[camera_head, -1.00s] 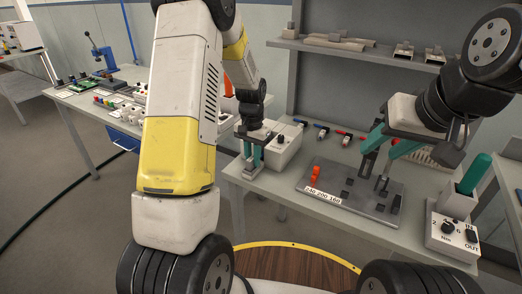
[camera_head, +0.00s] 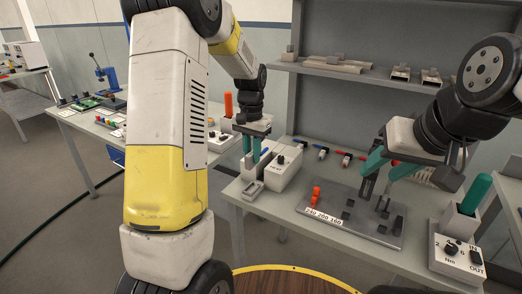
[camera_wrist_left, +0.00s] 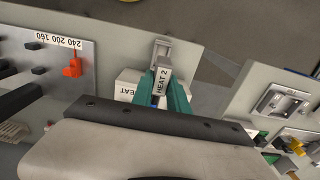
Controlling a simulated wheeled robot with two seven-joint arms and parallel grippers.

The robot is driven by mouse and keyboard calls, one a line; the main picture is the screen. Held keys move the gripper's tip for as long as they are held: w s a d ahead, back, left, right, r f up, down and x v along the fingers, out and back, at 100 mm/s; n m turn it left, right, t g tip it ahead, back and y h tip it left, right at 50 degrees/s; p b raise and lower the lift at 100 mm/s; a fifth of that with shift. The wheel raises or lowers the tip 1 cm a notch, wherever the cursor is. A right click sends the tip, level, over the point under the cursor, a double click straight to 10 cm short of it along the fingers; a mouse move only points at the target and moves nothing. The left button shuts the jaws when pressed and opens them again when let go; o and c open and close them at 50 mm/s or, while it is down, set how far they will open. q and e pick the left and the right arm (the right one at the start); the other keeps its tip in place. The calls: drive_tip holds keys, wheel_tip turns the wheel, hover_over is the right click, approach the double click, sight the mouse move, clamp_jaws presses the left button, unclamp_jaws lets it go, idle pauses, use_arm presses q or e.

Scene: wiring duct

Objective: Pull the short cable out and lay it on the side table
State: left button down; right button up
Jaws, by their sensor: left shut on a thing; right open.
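My left gripper (camera_head: 251,147) is raised above the left end of the grey bench (camera_head: 232,193). A small grey fixture (camera_head: 253,189) stands on the bench below the gripper. No cable can be clearly made out. My right gripper (camera_head: 384,177) is open above the dark plate. A separate table (camera_head: 75,121) stands at the left.
A white box with a knob (camera_head: 285,166) stands beside the left gripper. The dark plate (camera_head: 338,226) carries an orange piece (camera_head: 316,193) and black blocks. A torque box (camera_head: 456,252) stands at the right. The left table holds a blue press (camera_head: 106,78) and several small parts.

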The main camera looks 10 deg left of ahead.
use_arm(q)
drive_tip(key=shift+r, duration=2.2)
